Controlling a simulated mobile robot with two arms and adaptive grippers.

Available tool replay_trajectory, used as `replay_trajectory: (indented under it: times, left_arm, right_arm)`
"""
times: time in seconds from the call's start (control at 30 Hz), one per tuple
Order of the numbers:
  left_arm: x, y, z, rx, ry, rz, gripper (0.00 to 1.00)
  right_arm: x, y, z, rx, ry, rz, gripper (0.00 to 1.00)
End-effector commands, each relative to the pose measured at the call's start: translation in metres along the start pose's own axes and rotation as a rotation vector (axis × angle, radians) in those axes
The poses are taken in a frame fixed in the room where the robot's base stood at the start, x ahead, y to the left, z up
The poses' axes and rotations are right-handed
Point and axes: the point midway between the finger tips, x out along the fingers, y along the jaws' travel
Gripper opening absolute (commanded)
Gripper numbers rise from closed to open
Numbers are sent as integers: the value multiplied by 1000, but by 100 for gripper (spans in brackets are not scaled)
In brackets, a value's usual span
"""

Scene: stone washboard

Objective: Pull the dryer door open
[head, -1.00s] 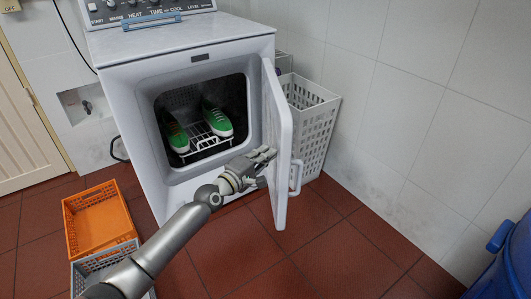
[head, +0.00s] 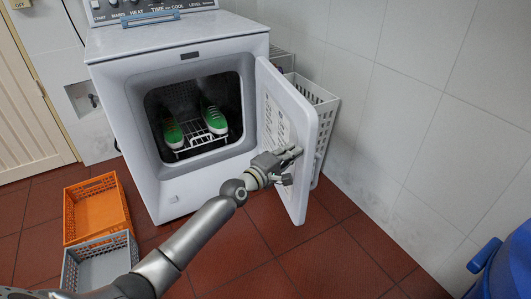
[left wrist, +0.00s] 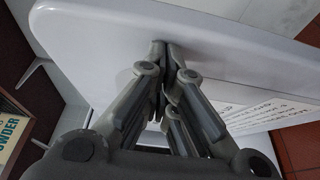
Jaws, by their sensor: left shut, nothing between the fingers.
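The white dryer (head: 125,90) stands with its door (head: 292,110) swung well open to the right. My right gripper is not in view.
Green shoes (head: 214,118) sit on a wire rack inside the drum. A white slatted hamper (head: 322,102) stands behind the door by the wall. An orange basket (head: 72,218) and a grey basket (head: 72,272) lie on the red floor at left. A blue bin (head: 490,272) is at lower right.

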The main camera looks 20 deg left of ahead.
Motion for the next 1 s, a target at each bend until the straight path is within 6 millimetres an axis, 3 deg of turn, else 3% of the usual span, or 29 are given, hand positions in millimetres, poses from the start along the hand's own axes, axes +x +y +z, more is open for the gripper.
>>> replay_trajectory:
  times: [0.17, 0.33, 0.5, 0.7, 1.0]
  left_arm:
    - [32, 0, 19, -5, 0, 1, 0]
    - [61, -2, 34, -2, 0, 0, 0]
    - [83, -2, 44, -1, 0, 0, 0]
    - [97, -1, 49, 1, 0, -1, 0]
    - [100, -1, 50, 0, 1, -1, 0]
  right_arm:
    - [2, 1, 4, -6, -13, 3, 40]
    - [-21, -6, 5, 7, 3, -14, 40]
    - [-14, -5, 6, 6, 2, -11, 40]
    - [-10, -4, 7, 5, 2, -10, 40]
    - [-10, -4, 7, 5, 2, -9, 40]
